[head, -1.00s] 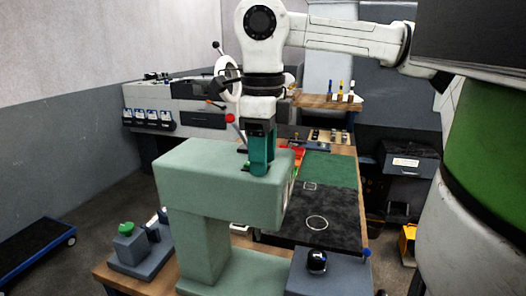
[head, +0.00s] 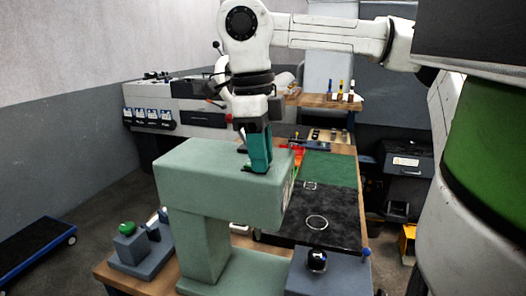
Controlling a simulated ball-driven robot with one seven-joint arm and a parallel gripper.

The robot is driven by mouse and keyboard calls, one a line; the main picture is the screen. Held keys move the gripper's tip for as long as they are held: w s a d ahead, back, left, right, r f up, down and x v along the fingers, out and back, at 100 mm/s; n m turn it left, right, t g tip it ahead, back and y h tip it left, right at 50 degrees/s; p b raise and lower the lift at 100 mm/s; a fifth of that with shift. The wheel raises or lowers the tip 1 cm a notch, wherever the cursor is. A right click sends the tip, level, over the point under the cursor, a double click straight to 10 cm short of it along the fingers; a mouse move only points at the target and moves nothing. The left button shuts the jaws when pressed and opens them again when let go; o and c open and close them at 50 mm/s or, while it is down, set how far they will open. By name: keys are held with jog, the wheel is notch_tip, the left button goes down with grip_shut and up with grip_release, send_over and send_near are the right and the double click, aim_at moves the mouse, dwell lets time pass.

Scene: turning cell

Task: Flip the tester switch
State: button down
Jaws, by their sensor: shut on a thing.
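The tester (head: 215,182) is a pale green, C-shaped machine standing on the near end of the wooden bench, with its thick arm reaching to the right. My gripper (head: 258,168) points down at the top of that arm, near its right end. Its teal fingers are shut and lean slightly, with the tips lower right of the wrist. The switch is a small dark piece with a bit of green at the fingertips. The fingers hide most of it, so I cannot tell its position.
A grey block with a green button (head: 127,228) stands at left. A grey box with a black knob (head: 316,260) is at front right. A dark mat (head: 330,205) with white outlines and a green mat (head: 328,169) lie beyond. A dark platform cart (head: 35,250) is on the floor.

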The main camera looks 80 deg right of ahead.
aim_at(248, 163)
jog(key=shift+w+g, duration=0.25)
jog(key=shift+g, duration=0.65)
jog(key=c, duration=1)
grip_release()
jog(key=shift+o, duration=0.2)
jog(key=shift+r, duration=0.15)
jog(key=p+v, duration=0.6)
jog(key=v, duration=0.4)
jog(key=shift+r, duration=0.3)
jog(key=shift+d, duration=0.1)
